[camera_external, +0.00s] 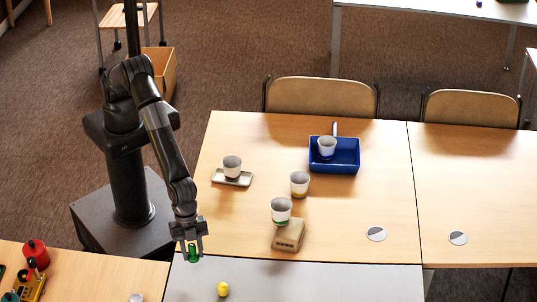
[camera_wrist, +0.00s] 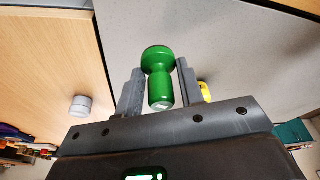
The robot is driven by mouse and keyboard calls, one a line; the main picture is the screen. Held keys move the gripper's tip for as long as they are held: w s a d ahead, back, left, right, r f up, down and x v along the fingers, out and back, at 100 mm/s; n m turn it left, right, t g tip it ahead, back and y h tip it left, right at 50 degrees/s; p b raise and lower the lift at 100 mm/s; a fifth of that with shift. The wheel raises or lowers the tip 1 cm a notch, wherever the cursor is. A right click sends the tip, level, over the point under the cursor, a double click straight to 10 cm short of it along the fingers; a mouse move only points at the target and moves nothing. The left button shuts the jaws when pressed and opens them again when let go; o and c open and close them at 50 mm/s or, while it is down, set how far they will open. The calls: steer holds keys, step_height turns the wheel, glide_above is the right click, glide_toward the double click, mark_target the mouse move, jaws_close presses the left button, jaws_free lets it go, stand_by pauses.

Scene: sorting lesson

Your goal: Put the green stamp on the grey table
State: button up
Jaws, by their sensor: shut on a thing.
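The green stamp (camera_external: 193,254) is between the fingers of my gripper (camera_external: 190,248), which is shut on it. In the wrist view the stamp (camera_wrist: 158,60) shows its round green head and narrower body between the two fingertips (camera_wrist: 158,88). The grey table (camera_external: 320,284) lies at the bottom of the external view, and its grey top (camera_wrist: 225,35) fills much of the wrist view. My gripper is at the table's far left corner in the external view. I cannot tell for sure how high the stamp is above the top.
A yellow object (camera_external: 223,289) stands on the grey table near my gripper. Behind it, a wooden table (camera_external: 375,200) bears cups, a tan block (camera_external: 288,235) and a blue tray (camera_external: 345,169). Red and yellow objects crowd the lower-left table. The grey table's right part is clear.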

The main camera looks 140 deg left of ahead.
mark_target(195, 260)
steer(key=shift+w+a+f, duration=0.15)
steer(key=shift+w, duration=0.05)
steer(key=shift+f, duration=1.95)
steer(key=shift+f, duration=0.15)
steer(key=o, duration=1)
